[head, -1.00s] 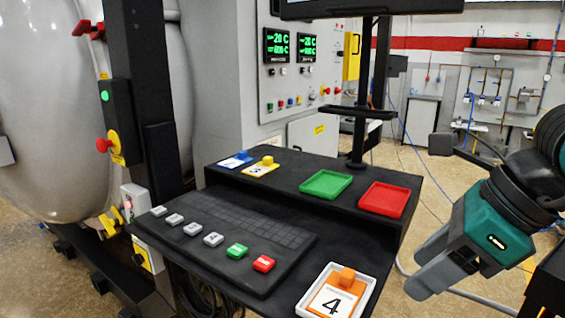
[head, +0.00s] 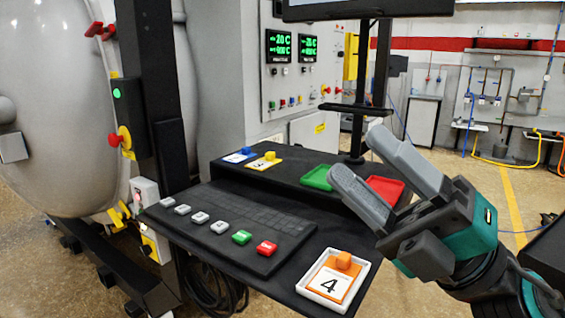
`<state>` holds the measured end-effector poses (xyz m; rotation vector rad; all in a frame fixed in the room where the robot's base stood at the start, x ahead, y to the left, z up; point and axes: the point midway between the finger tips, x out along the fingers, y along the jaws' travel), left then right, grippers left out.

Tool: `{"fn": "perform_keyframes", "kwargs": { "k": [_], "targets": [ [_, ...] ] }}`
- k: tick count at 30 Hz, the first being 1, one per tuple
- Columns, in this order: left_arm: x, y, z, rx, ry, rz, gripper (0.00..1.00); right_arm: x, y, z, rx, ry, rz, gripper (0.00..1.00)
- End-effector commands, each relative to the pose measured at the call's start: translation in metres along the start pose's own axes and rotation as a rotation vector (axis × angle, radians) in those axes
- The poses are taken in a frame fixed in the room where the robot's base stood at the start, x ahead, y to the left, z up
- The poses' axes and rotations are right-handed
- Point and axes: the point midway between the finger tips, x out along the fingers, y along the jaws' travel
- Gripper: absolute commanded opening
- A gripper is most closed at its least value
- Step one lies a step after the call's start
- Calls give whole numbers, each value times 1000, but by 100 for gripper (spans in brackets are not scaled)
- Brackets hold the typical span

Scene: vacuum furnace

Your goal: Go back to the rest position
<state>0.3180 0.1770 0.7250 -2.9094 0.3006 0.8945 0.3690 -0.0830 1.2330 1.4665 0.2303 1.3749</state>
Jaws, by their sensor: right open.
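My right gripper (head: 375,172) is open and empty. Its two grey fingers point up and left, in front of the right part of the black desk (head: 235,188). They partly cover the green tray (head: 316,178) and the red tray (head: 385,188) in the picture. I cannot tell how high it is above the desk. My left gripper is not in view.
A keyboard panel (head: 225,225) has several white keys, a green key and a red key. Blue (head: 240,156) and yellow (head: 263,163) tagged cards lie behind. A monitor (head: 370,8) stands above.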

Motion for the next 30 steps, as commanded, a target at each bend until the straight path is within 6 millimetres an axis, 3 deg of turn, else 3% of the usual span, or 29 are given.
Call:
{"fn": "perform_keyframes", "kwargs": {
  "k": [6, 9, 12, 16, 18, 21, 30],
  "targets": [
    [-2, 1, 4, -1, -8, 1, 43, -60, -37, 72, 353, -590, 27, 54],
    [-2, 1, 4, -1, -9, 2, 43, -106, -70, 90, 510, -865, -12, 54],
    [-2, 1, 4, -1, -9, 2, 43, -160, -108, 91, 665, -1137, -82, 54],
    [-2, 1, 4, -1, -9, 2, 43, -234, -156, 63, 860, -1479, -221, 54],
    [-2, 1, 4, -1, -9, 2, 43, -268, -176, 38, 953, -1638, -308, 54],
    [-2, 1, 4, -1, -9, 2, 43, -306, -194, 2, 1055, -1811, -423, 54],
    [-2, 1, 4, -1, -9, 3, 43, -368, -208, -93, 1264, -2136, -717, 54]
  ]
}}
